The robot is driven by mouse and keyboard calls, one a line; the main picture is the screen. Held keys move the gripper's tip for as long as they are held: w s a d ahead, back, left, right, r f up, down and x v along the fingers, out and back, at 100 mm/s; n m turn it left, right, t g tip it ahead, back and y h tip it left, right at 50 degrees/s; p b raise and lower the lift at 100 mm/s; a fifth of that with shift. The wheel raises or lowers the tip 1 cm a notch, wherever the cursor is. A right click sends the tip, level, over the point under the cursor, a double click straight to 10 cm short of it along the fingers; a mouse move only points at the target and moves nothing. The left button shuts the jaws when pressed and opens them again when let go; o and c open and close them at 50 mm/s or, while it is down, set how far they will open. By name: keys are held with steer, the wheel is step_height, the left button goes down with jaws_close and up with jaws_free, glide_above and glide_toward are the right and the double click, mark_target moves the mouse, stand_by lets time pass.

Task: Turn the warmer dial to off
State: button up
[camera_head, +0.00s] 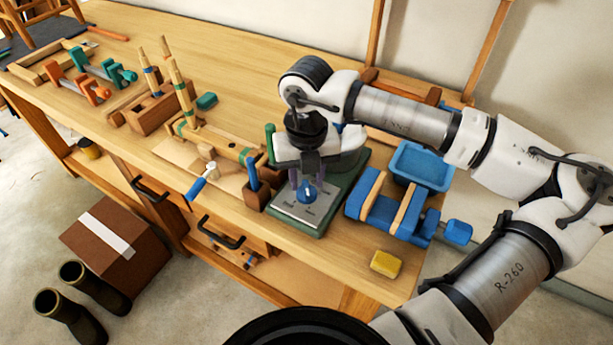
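The warmer (335,208) is a green box near the front edge of the workbench, with a grey metal plate (290,211) on top. The blue dial (307,193) sits on this plate and has a pale pointer mark. Small labels surround the dial, too small to read. My gripper (307,179) points down right over the dial. Its two dark fingers are spread apart, one on each side above the knob. I cannot tell whether they touch it.
A blue clamp-like tool (385,212) stands close right of the warmer, with a blue tray (421,166) behind it. A yellow block (385,263) lies at the front right. A wooden holder with a blue-handled tool (254,187) stands close left. The bench's back middle is clear.

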steer(key=shift+f, duration=0.85)
steer(key=shift+c, duration=0.4)
jaws_close()
